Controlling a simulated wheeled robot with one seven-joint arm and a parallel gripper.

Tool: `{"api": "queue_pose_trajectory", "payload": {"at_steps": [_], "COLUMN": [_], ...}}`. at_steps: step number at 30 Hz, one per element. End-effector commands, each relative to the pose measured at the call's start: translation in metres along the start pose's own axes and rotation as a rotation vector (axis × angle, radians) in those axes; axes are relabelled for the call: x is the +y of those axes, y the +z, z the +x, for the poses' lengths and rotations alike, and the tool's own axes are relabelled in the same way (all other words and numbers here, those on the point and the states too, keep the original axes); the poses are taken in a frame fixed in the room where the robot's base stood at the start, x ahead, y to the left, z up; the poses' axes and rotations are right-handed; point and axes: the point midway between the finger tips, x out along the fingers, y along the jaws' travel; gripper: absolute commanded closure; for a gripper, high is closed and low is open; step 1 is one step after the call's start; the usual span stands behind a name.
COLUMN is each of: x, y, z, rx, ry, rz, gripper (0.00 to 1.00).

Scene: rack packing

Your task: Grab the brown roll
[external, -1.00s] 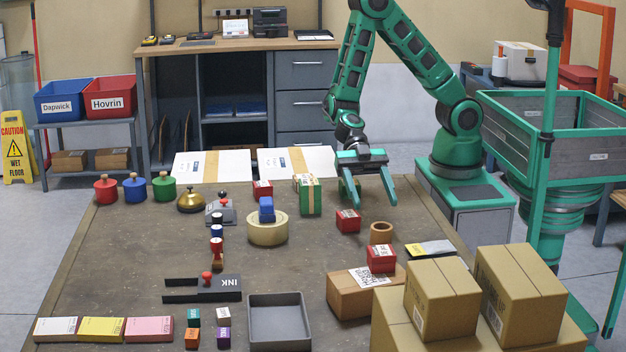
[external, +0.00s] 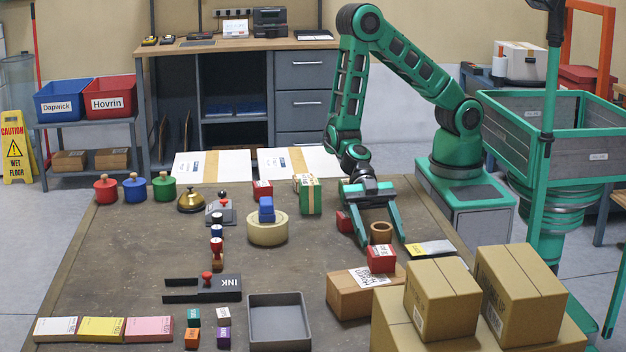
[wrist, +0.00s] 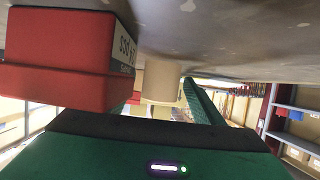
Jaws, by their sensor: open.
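The brown roll (external: 381,233) is a short, hollow tan cylinder standing on the table, right of the middle. My gripper (external: 382,243) is open and low over the table, with one finger on each side of the roll in the external view. In the wrist view the roll (wrist: 160,82) shows as a plain tan cylinder between the fingers. I cannot tell whether either finger touches it. A red box (external: 344,221) stands close to the left finger, partly covered by it. A large red box (wrist: 70,60) fills the wrist view's left side.
Cardboard boxes (external: 442,300) stand at the front right. The table left of the gripper has bare room.

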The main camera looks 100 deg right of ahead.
Motion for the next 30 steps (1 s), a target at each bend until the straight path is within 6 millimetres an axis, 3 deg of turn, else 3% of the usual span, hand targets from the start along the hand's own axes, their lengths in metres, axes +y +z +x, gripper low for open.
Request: {"api": "queue_pose_trajectory", "payload": {"at_steps": [8,12,14,24,30], "x": [0.000,0.000,0.000,0.000,0.001], "y": [0.000,0.000,0.000,-0.002,-0.013], "z": [0.002,0.002,0.002,0.001,-0.004], "rx": [0.000,0.000,0.000,0.001,0.001], "ry": [0.001,0.001,0.001,0.001,0.002], "rz": [0.001,0.001,0.001,0.000,-0.002], "gripper": [0.38,0.71,0.82,0.83,0.83]}}
